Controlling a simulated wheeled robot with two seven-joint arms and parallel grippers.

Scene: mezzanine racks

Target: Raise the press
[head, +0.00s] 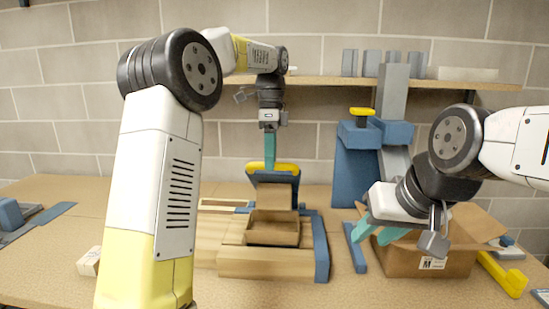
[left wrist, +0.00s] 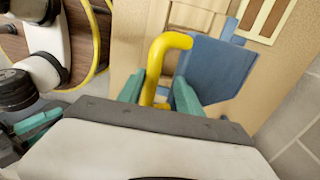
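The press stands mid-table in the head view, with a pale wooden base, a blue plate (head: 272,178) and a yellow bar handle (head: 284,167) on top. My left gripper (head: 270,164) points down at the handle. In the left wrist view the plate (left wrist: 222,66) and the yellow handle (left wrist: 165,45) show, with the handle between the two teal fingers (left wrist: 160,92). The fingers stand apart, with a gap beside the handle; contact is not clear. My right gripper (head: 374,238) is open and empty, its teal fingers apart near a cardboard box.
The open cardboard box (head: 425,262) stands at the right, with a yellow handle-like part (head: 505,275) beside it. A blue stand with a yellow top (head: 362,111) is behind. A shelf (head: 330,80) runs along the back wall.

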